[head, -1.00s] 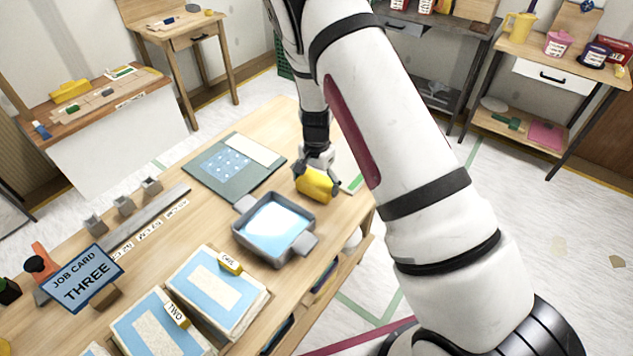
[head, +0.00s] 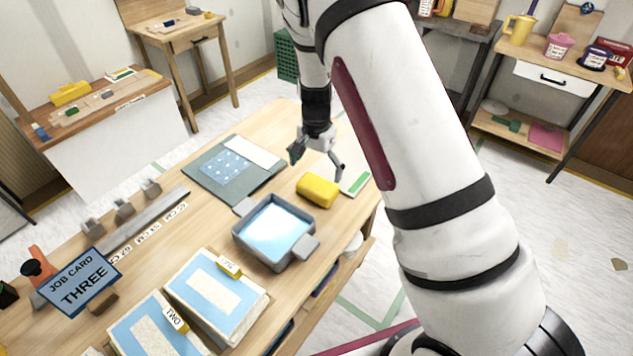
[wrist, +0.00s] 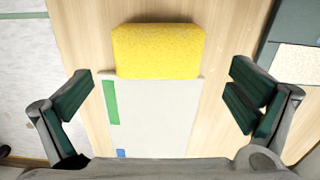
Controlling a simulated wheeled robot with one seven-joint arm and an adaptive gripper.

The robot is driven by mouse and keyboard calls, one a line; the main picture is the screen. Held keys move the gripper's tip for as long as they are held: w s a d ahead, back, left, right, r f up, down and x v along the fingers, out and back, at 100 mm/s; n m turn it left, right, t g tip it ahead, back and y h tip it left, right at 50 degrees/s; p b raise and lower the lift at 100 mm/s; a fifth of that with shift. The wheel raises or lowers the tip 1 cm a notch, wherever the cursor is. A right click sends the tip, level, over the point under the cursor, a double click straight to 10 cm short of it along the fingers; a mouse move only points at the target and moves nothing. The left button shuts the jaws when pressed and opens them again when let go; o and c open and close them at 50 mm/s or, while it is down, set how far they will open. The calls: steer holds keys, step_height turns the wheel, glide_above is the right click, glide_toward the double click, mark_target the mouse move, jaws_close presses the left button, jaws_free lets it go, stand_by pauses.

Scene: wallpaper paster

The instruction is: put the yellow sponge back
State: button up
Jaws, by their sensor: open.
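The yellow sponge (head: 318,190) lies on the wooden table, just behind and right of the grey tray of blue water (head: 262,255). In the wrist view the sponge (wrist: 157,51) rests at the far end of a pale sheet with a green bar and a blue mark (wrist: 155,115), and it is clear of my fingers. My gripper (head: 318,165) is open and empty, above and a little behind the sponge. In the wrist view its two dark-padded fingers (wrist: 160,100) are spread wide on either side of the pale sheet.
A green-grey mat (head: 205,180) with a patterned blue piece lies left of my gripper. A metal rule (head: 140,222) and small grey blocks line the left.

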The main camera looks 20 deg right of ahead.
step_height(320, 180, up, 7)
step_height(320, 180, up, 12)
steer(key=n+t+y, duration=0.1)
steer(key=n, duration=0.1)
glide_above(316, 184)
steer(key=s, duration=0.7)
steer(key=s+r+n+t, duration=0.1)
steer(key=s+r+n, duration=0.1)
steer(key=s, duration=0.6)
steer(key=s+r+n+t, duration=0.1)
steer(key=s+r+n, duration=0.2)
steer(key=s+r, duration=0.2)
steer(key=s+r+n+t+h, duration=0.1)
steer(key=s+r+n, duration=0.2)
steer(key=s, duration=0.9)
steer(key=shift+d+r, duration=0.35)
steer(key=shift+d, duration=0.1)
steer(key=shift+s+a, duration=0.1)
steer(key=shift+a, duration=0.05)
